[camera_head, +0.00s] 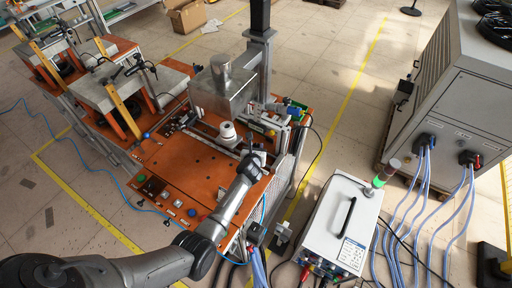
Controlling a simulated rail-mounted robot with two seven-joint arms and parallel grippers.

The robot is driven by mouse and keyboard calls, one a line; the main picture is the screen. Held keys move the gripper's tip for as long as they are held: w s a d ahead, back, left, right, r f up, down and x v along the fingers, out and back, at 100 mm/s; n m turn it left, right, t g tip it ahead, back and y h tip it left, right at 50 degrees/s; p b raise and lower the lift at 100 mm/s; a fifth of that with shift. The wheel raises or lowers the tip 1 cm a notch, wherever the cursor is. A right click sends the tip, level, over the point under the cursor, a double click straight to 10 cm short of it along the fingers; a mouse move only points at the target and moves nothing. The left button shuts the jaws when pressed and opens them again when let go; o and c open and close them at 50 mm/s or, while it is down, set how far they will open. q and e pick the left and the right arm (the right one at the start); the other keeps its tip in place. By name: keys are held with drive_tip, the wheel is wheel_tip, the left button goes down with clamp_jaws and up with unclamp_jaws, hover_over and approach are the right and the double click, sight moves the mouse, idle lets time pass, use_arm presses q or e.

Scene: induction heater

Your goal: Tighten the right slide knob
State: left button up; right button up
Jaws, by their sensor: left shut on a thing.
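My left arm comes in from the bottom left, and its gripper (254,154) is at the right edge of the orange work table (185,168) of the induction heater. The gripper is shut on a small part there, at the place of the right slide knob. The knob itself is hidden by the fingers and too small to make out. A white round part (228,131) stands on the slide just left of and behind the gripper. My right gripper is not in view.
A grey metal box (222,92) and a column (262,50) stand behind the slide. A white power unit (341,222) is at the right, with a large grey cooler (455,85) and blue hoses beyond. Buttons line the table's front edge. Open floor lies between.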

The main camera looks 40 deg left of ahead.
use_arm(q)
drive_tip(key=o, duration=0.9)
drive_tip(key=shift+s+d, duration=0.1)
drive_tip(key=shift+s+d+r, duration=0.15)
drive_tip(key=shift+s+r, duration=0.1)
drive_tip(key=p+v, duration=0.3)
drive_tip(key=v, duration=1)
